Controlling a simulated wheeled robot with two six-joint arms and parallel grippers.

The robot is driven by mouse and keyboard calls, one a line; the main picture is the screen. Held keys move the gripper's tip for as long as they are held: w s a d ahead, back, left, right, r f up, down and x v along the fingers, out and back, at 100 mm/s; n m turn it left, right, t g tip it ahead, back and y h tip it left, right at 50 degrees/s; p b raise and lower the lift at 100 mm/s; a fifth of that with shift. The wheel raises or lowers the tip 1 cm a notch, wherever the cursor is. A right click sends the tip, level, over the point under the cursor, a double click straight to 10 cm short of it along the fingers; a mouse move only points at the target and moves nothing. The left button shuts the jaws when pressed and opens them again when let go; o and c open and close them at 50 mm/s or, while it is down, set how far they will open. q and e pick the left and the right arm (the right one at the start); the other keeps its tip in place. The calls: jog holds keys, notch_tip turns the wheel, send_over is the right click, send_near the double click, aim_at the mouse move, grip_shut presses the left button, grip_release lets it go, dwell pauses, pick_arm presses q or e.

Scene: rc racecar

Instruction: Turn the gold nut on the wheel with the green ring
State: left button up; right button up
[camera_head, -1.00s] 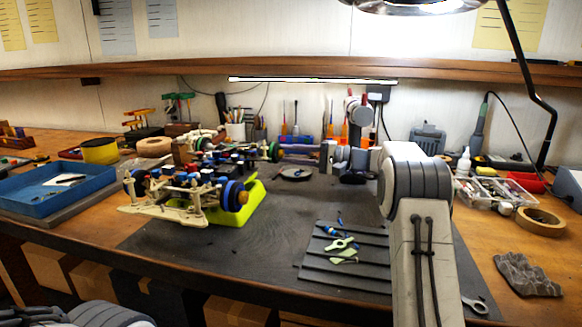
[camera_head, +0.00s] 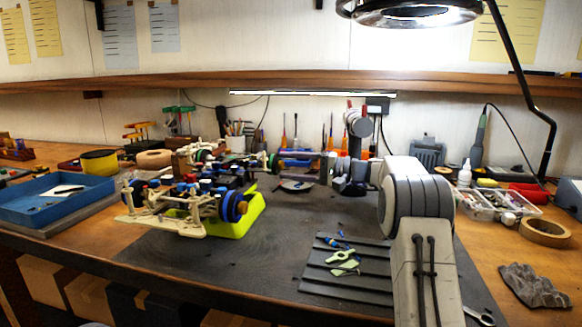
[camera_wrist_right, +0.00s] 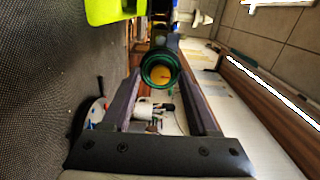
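The wheel with the green ring (camera_head: 272,163) is on the far side of the car (camera_head: 185,198) in the head view. In the right wrist view the green ring (camera_wrist_right: 160,70) faces me, with the gold nut (camera_wrist_right: 162,75) inside it. My right gripper (camera_wrist_right: 160,66) is open, with one dark finger on each side of the wheel in the picture. I cannot tell whether the fingers touch it. In the head view my right gripper (camera_head: 298,158) points left towards the wheel. My left gripper is out of view.
The car rests on a yellow-green stand (camera_head: 247,215). A blue-ringed wheel (camera_head: 234,207) is on its near side. A blue tray (camera_head: 55,205) lies left, and a ribbed dark mat (camera_head: 345,285) with small tools lies front right. The dark mat in front of the car is clear.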

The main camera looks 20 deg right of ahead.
jog(key=v, duration=1)
jog(key=shift+s+d+p, duration=0.2)
jog(key=shift+d+p, duration=0.05)
jog(key=shift+p, duration=0.1)
